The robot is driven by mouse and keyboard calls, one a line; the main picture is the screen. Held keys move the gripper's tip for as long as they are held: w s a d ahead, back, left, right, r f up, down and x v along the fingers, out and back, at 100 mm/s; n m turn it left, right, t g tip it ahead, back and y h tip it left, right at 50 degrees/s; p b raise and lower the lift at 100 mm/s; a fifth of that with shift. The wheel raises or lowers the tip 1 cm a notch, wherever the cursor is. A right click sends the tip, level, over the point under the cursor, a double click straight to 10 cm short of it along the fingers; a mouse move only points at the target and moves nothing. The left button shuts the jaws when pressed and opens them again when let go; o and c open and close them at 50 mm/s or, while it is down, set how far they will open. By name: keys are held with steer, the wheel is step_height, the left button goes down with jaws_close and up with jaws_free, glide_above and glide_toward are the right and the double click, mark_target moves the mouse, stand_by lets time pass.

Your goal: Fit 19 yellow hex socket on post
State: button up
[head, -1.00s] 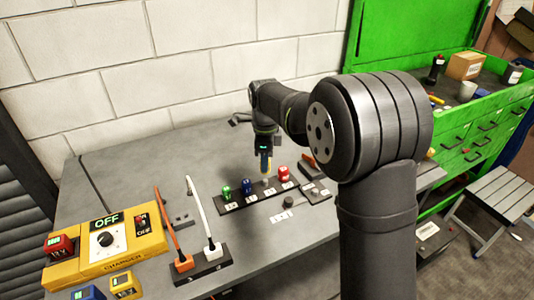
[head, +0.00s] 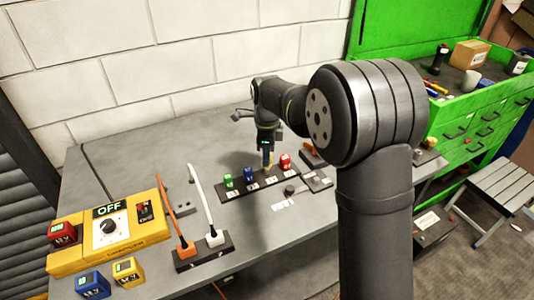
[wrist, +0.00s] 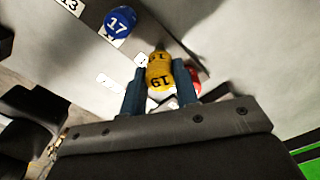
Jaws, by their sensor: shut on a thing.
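My gripper (wrist: 160,88) is shut on the yellow socket (wrist: 160,73), marked 19, held between its two blue fingers. In the head view the gripper (head: 267,157) is over the dark rack (head: 252,190), between the blue socket (head: 250,174) and the red socket (head: 286,161). The yellow socket is low at the rack's third place; its lower end and the post are hidden, so I cannot tell how far it is seated. The blue socket, marked 17, also shows in the wrist view (wrist: 119,22). A green socket (head: 228,180) stands at the rack's left end.
A yellow charger box (head: 115,235) and loose battery blocks (head: 90,284) are at the left. An orange stick (head: 176,222) and a white stick (head: 204,208) stand on a dark base.

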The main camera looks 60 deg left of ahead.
steer(key=shift+f, duration=1.7)
stand_by(1.1)
steer(key=o, duration=1.4)
steer(key=shift+r, duration=3.5)
steer(key=shift+f, duration=0.15)
steer(key=shift+f, duration=3.4)
steer(key=shift+r, duration=0.15)
